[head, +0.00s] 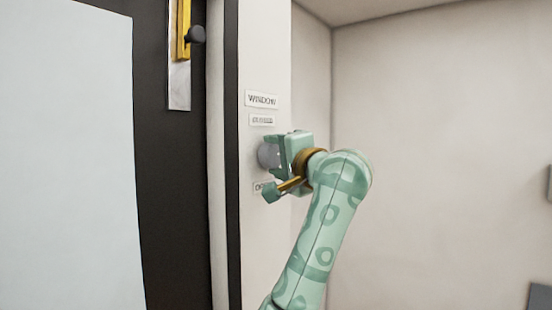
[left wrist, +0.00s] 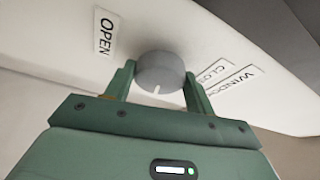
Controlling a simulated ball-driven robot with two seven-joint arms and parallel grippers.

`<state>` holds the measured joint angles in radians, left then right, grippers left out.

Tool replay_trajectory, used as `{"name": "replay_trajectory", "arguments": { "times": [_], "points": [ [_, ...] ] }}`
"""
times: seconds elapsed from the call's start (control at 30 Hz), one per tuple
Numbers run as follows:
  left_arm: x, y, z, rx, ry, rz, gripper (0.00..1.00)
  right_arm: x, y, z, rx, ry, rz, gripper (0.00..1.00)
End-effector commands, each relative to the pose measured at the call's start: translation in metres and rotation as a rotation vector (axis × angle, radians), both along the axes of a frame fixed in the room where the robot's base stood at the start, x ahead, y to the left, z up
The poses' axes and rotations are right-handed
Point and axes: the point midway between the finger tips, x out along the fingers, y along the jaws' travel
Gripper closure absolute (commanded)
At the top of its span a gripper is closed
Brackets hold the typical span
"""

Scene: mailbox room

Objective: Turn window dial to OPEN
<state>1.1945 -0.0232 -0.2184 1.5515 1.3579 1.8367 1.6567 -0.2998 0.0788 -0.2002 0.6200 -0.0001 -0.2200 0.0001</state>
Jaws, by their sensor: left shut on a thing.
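The window dial (head: 264,155) is a round grey knob on the white wall panel. It also shows in the left wrist view (left wrist: 160,68), with a white mark on its lower edge there, pointing to neither label. My left gripper (head: 274,158) is shut on the dial, one finger on each side. In the head view, the WINDOW label (head: 262,100) and a smaller label (head: 262,120) sit above the dial. The OPEN label (left wrist: 106,34) shows clearly in the left wrist view; in the head view it is below the dial, partly hidden. My right gripper is not in view.
A dark door frame (head: 172,190) with a yellow and grey latch (head: 184,30) stands left of the panel. A pale board (head: 70,150) fills the far left. The pale wall (head: 440,130) right of my arm is mostly bare.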

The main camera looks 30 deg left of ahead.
Motion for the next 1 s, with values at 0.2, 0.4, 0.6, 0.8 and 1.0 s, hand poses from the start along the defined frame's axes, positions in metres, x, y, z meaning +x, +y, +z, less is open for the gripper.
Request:
{"name": "replay_trajectory", "arguments": {
  "times": [0.2, 0.4, 0.6, 0.8, 1.0],
  "points": [
    [0.001, -0.001, 0.002, 0.012, 0.205, -0.004, 0.68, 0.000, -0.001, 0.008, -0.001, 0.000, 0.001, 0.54],
    [0.001, -0.001, 0.004, 0.028, 0.396, -0.004, 0.68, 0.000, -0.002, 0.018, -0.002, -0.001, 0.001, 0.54],
    [0.001, -0.001, 0.006, 0.043, 0.586, -0.004, 0.68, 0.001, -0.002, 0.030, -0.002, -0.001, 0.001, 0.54],
    [0.002, -0.001, 0.007, 0.058, 0.776, -0.004, 0.68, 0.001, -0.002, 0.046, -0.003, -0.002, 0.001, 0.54],
    [0.002, -0.001, 0.008, 0.074, 0.967, -0.005, 0.68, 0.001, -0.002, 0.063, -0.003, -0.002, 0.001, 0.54]
  ]
}}
